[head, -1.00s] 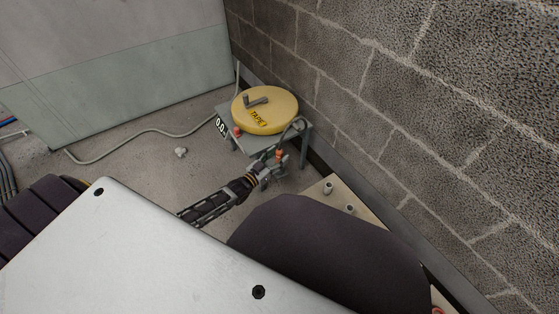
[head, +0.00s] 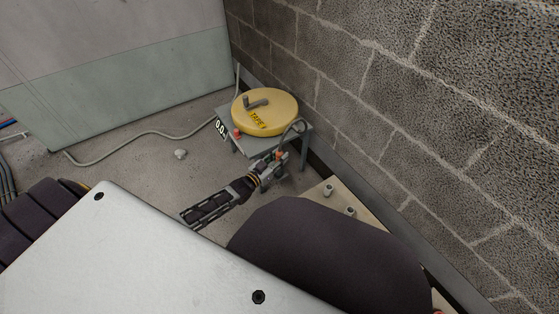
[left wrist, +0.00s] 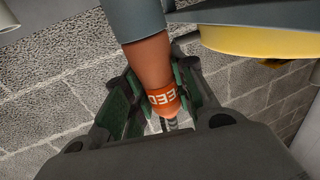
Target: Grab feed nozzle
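The feed nozzle (head: 278,154) is an orange piece hanging at the near right side of a small grey stand. In the left wrist view the orange nozzle (left wrist: 147,65), with a band whose visible letters read "EED", comes down from a grey part between the two green-padded fingers. My left gripper (left wrist: 158,95) is open around it. The nozzle sits closer to the right pad, with a narrow gap at the left pad. In the head view my left gripper (head: 272,170) reaches the nozzle from the lower left. My right gripper is not in view.
A yellow reel (head: 280,103) marked "TAPE" with a grey crank lies on the stand (head: 228,113). A dark hose loops beside it. A block wall (head: 430,110) stands close on the right. A board (head: 337,193) with metal posts lies nearer. A pale cable (head: 130,138) crosses the floor.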

